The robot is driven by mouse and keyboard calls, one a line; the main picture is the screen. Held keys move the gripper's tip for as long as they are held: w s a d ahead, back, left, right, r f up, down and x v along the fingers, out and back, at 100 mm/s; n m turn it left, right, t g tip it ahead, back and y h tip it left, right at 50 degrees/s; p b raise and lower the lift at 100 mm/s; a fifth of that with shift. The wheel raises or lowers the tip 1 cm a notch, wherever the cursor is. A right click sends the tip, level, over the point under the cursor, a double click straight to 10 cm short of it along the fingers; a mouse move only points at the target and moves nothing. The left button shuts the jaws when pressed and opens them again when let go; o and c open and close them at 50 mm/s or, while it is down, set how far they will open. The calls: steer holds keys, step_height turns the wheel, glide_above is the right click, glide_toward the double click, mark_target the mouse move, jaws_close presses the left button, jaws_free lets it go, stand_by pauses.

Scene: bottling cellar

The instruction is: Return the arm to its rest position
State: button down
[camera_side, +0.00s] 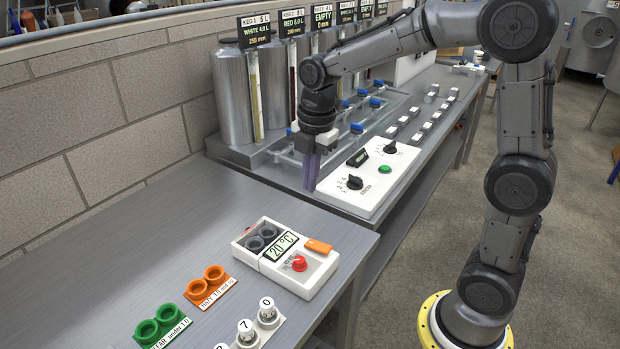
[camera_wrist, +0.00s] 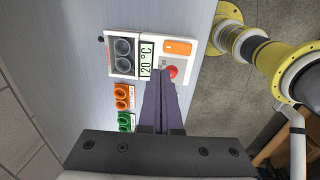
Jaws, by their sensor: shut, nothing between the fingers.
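My gripper (camera_side: 311,172) points down in the side view, in the air to the left of the white control panel (camera_side: 376,200). Its purple fingers are together with nothing between them. In the wrist view the closed gripper (camera_wrist: 164,84) shows from behind, its fingers overlapping the edge of the white 20 °C device (camera_wrist: 124,36) in the picture. The side view shows that device (camera_side: 254,279) on the near bench, well below and in front of the gripper. My arm is bent over from its base at the right.
Orange cups (camera_side: 207,285) and green cups (camera_side: 160,328) stand on the near bench. Metal kegs (camera_side: 231,98) with gauge tubes and signs stand behind my gripper, by the block wall. Blue-handled valves (camera_side: 357,128) are close to the wrist. The floor (camera_side: 420,240) between bench and base is clear.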

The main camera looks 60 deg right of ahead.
steer(key=s+a+r+m+t, duration=0.2)
steer(key=s+r+t, duration=0.1)
steer(key=s+r, duration=0.55)
steer(key=s+f+m+t, duration=0.1)
steer(key=s+f+m, duration=0.4)
steer(key=s+m, duration=0.6)
steer(key=shift+s+m, duration=0.35)
steer(key=shift+m, duration=2.15)
steer(key=shift+a+r, duration=0.1)
